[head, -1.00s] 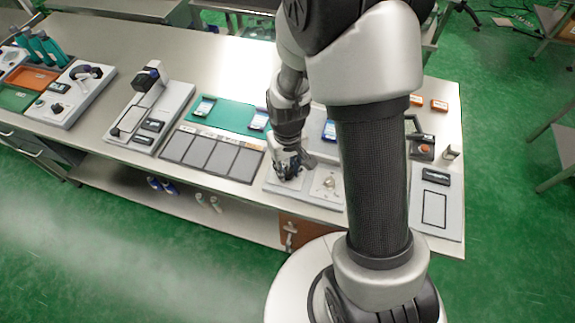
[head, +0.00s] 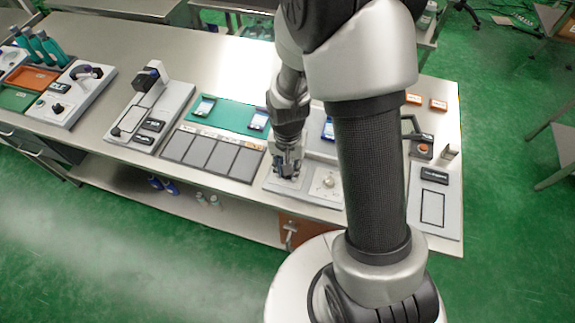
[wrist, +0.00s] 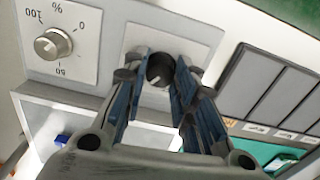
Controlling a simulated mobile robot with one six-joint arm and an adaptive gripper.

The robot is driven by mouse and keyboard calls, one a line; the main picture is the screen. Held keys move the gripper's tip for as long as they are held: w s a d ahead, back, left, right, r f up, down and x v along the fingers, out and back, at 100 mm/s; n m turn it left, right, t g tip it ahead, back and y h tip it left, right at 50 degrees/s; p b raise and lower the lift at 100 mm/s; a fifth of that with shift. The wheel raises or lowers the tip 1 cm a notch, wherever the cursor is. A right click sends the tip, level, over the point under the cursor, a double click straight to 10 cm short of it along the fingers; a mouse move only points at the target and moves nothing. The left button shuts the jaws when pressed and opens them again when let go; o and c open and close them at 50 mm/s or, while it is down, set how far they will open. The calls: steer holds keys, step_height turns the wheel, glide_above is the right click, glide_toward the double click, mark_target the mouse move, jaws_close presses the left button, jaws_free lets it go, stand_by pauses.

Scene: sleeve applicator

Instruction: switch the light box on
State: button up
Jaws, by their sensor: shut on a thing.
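The light box (head: 308,200) is a grey unit near the front edge of the bench, partly behind my arm in the head view. Its face shows in the wrist view (wrist: 105,75), with a silver dial (wrist: 53,44) marked in percent and a black rotary switch (wrist: 160,71) on a pale plate. My gripper (wrist: 162,68) is at the black switch, with one blue-grey finger on each side of it, shut on it. In the head view my gripper (head: 287,170) points down at the left part of the box front. The silver dial stands apart from the fingers.
A row of dark grey panels (head: 213,155) lies left of the box, with a green mat (head: 225,115) behind it. A device with a black head (head: 150,78) stands farther left. A grey plate with a black outline (head: 433,208) lies to the right.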

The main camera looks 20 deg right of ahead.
stand_by(0.4)
steer(key=o, duration=1.1)
steer(key=shift+c, duration=0.2)
step_height(320, 180, up, 12)
